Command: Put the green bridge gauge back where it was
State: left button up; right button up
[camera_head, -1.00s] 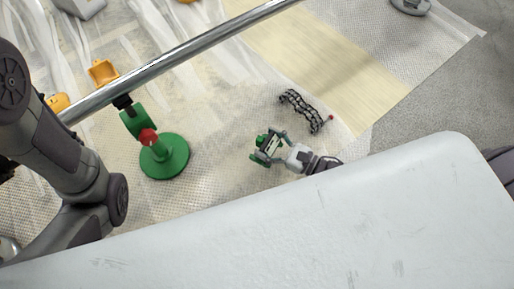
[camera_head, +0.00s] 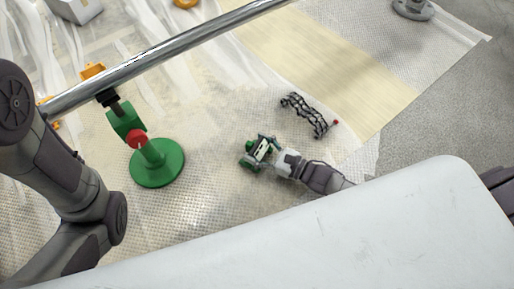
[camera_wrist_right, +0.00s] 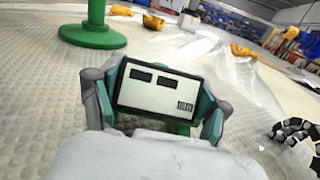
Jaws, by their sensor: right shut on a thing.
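The green bridge gauge (camera_head: 260,151) is a small green device with a pale face panel bearing two dark windows. In the right wrist view the gauge (camera_wrist_right: 158,92) sits between both fingers, its face toward the camera. My right gripper (camera_head: 264,150) is shut on it, low over the sheeted floor; I cannot tell whether the gauge touches the floor. My left arm (camera_head: 75,165) shows at the left edge of the head view, but its gripper is out of view.
A green screw jack (camera_head: 158,163) with a red part stands left of the gauge, under a long metal pipe (camera_head: 170,55). A black cable chain (camera_head: 305,114) lies to the right. Orange pieces (camera_head: 93,70) and a grey box (camera_head: 76,9) lie behind the pipe. My white body covers the front.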

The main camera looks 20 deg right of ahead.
jog(key=shift+f, duration=0.1)
jog(key=o, duration=1.5)
jog(key=shift+c, duration=0.2)
